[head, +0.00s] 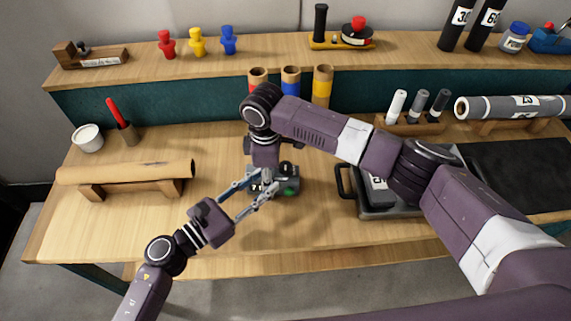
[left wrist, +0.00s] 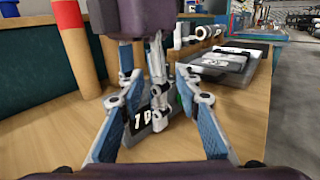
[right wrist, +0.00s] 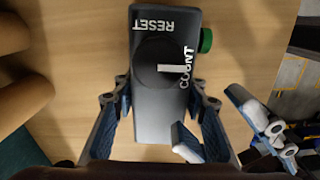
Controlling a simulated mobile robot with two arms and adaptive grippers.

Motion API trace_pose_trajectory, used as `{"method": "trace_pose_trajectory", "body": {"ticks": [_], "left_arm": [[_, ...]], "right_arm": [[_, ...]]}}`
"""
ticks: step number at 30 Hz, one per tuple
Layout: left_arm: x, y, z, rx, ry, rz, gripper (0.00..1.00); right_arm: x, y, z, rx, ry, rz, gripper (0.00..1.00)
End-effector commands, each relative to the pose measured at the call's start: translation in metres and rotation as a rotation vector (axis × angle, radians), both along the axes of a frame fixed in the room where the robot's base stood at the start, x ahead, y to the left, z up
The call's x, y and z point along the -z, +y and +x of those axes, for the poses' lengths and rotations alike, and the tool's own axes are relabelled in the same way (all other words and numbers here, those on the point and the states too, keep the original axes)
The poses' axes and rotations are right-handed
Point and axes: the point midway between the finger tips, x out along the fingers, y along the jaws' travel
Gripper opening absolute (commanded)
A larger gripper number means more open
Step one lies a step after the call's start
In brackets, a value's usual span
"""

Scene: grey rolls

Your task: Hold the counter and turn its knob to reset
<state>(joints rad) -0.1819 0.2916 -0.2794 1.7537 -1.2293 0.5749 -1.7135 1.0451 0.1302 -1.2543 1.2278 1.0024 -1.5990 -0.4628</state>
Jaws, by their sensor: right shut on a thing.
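The counter (head: 289,186) is a small dark grey box on the table, with a green button (right wrist: 206,40) on one side. In the right wrist view its top shows RESET and COUNT and a round dark knob (right wrist: 155,55) with a white mark toward COUNT. My right gripper (right wrist: 158,118) comes down from above and is shut on the counter's body. My left gripper (head: 258,189) is open beside the counter; in the left wrist view its fingers (left wrist: 160,128) stand apart with the counter's digit face (left wrist: 146,114) between and beyond them. My right arm partly hides the counter in the head view.
A cardboard roll (head: 125,172) on a wooden stand lies left. A dark tray (head: 395,209) with a handle stands right of the counter, partly behind my right arm. Coloured tubes (head: 322,86) stand behind. The table front is bare.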

Motion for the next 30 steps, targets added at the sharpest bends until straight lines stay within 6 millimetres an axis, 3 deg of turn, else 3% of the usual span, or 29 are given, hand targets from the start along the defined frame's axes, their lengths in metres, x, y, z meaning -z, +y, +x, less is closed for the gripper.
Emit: {"method": "trace_pose_trajectory", "body": {"ticks": [6, 12, 24, 30], "left_arm": [[-0.001, -0.035, 0.029, -0.001, -0.001, -0.003, 0.31], [0.0, -0.056, 0.046, -0.001, 0.002, -0.004, 0.31], [0.0, -0.063, 0.051, -0.001, 0.002, -0.002, 0.31], [0.0, -0.062, 0.05, -0.001, 0.002, -0.002, 0.12]], "right_arm": [[0.0, 0.0, 0.0, 0.0, -0.001, 0.0, 0.06], [0.0, 0.0, 0.0, 0.0, -0.001, 0.0, 0.06], [0.0, 0.0, 0.0, 0.0, -0.001, 0.0, 0.06], [0.0, 0.0, 0.0, 0.0, -0.001, 0.0, 0.06]]}}
